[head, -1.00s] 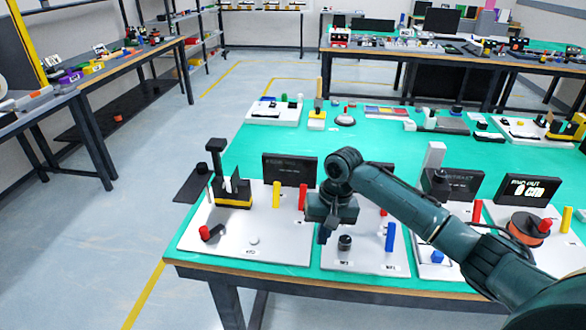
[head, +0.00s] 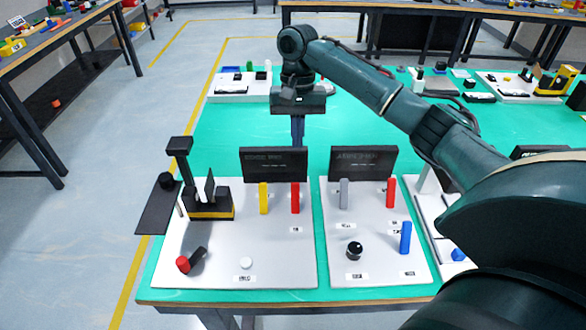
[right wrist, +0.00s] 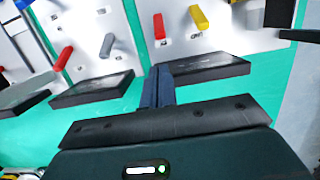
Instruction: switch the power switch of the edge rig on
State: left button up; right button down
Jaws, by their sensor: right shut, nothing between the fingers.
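The left white board (head: 275,265) has a dark screen (head: 273,165) whose dim heading may read "EDGE RIG"; it is too faint to be sure. A yellow lever (head: 263,198) and a red lever (head: 295,198) stand in front of this screen. A black rocker with a red end (head: 190,261) sits at the board's front left. I cannot tell which of them is the power switch. My right gripper (head: 297,135) is shut and empty, pointing down behind the screen and touching nothing visible. The right wrist view shows its fingers (right wrist: 158,82) beside the yellow lever's screen (right wrist: 205,68).
A second board (head: 375,270) to the right holds a dark screen (head: 363,163), a grey lever, a red lever, a blue lever (head: 405,237) and a black knob (head: 354,250). A black and yellow machine (head: 208,200) stands at the left.

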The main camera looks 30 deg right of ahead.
aim_at(295, 198)
jog(key=shift+f, duration=0.1)
jog(key=f, duration=0.3)
jog(key=s+f, duration=0.1)
jog(key=f, duration=0.2)
jog(key=a+f, duration=0.1)
jog(key=f, duration=0.2)
jog(key=shift+s+f, duration=0.3)
jog(key=shift+f, duration=0.1)
